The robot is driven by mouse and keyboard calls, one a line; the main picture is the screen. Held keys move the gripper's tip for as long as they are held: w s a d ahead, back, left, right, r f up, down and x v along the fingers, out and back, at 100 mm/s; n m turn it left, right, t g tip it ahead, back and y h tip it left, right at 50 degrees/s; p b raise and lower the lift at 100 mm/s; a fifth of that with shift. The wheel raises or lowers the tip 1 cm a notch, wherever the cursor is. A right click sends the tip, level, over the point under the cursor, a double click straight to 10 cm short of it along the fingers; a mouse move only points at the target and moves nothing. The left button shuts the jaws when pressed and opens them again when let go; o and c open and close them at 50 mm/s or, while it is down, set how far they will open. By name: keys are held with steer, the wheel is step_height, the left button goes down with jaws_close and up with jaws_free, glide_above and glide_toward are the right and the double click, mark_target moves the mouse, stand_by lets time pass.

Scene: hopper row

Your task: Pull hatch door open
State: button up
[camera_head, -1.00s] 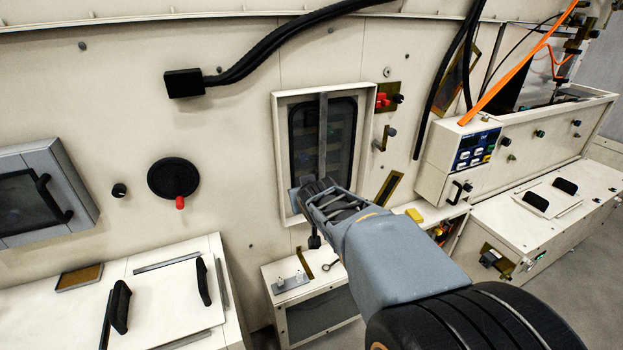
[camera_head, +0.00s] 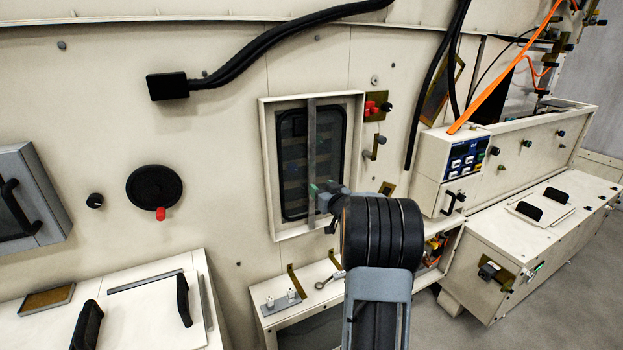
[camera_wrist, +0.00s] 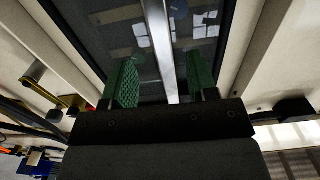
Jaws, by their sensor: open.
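The hatch door (camera_head: 333,155) is a dark glazed panel in a raised cream frame on the wall. It looks closed. A grey vertical bar (camera_head: 311,135) runs down its front. My gripper (camera_head: 322,190) is at the bar's lower part, mostly hidden behind my wrist in the head view. In the wrist view my gripper (camera_wrist: 164,72) is open, with one green finger pad on each side of the bar (camera_wrist: 160,35). Gaps show between the bar and both pads. The dark glass (camera_wrist: 110,30) lies beyond. Contact with the bar's far end is hidden.
A white control box (camera_head: 455,165) stands further right. A low cabinet (camera_head: 285,295) is below the hatch. A round black knob (camera_head: 154,187) is on the left.

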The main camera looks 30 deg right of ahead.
mark_target(313, 180)
steer(key=w, duration=0.5)
steer(key=w+d+p, duration=0.1)
steer(key=w, duration=0.1)
steer(key=shift+w, duration=0.35)
jaws_close()
